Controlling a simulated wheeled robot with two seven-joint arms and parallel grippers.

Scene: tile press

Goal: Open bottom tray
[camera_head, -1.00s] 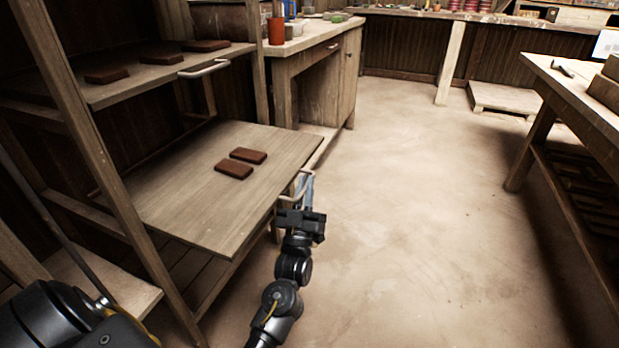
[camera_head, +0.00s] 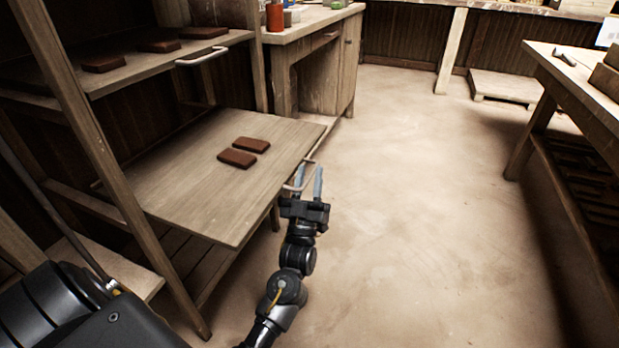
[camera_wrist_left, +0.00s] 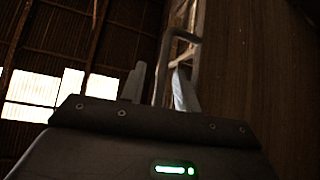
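The bottom tray (camera_head: 190,205) is a flat wooden board that sticks well out of the wooden rack, in the head view. Two reddish-brown tiles (camera_head: 237,158) lie on it. Its pale metal handle (camera_head: 313,163) is on the front edge. My left gripper (camera_head: 309,178) is at this handle, with its two fingers apart. In the left wrist view the handle (camera_wrist_left: 190,40) shows between and beyond the fingertips (camera_wrist_left: 160,85); I cannot tell whether they touch it. My right gripper is not in view.
An upper tray (camera_head: 135,70) with three tiles and its own handle (camera_head: 202,57) sits above in the rack. A workbench (camera_head: 310,28) stands behind, and a table (camera_head: 575,80) stands at the right. The floor (camera_head: 420,200) between them is clear.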

